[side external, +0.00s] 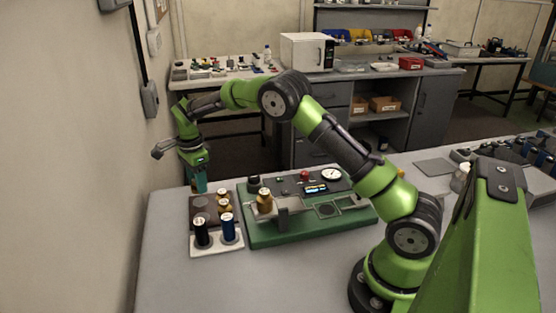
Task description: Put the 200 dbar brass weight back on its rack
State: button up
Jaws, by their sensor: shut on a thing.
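My gripper (199,181) points down at the left, just above the back of a dark brown rack (195,222). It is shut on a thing. A teal piece shows at its lower end, and I cannot tell whether this is its fingers or the held thing. Several brass weights (224,206) stand in a row on the right side of the rack. The rack's left side shows dark round places. Another brass weight (264,201) stands on the left part of a green-based instrument (290,234). Markings on the weights are too small to read.
The instrument, with a dial gauge (331,174), stands close to the rack's right. A wall is to the left. The front of the table (260,285) is clear.

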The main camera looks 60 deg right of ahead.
jog(key=shift+f, duration=2)
jog(key=o, duration=1.2)
jog(key=shift+f, duration=0.15)
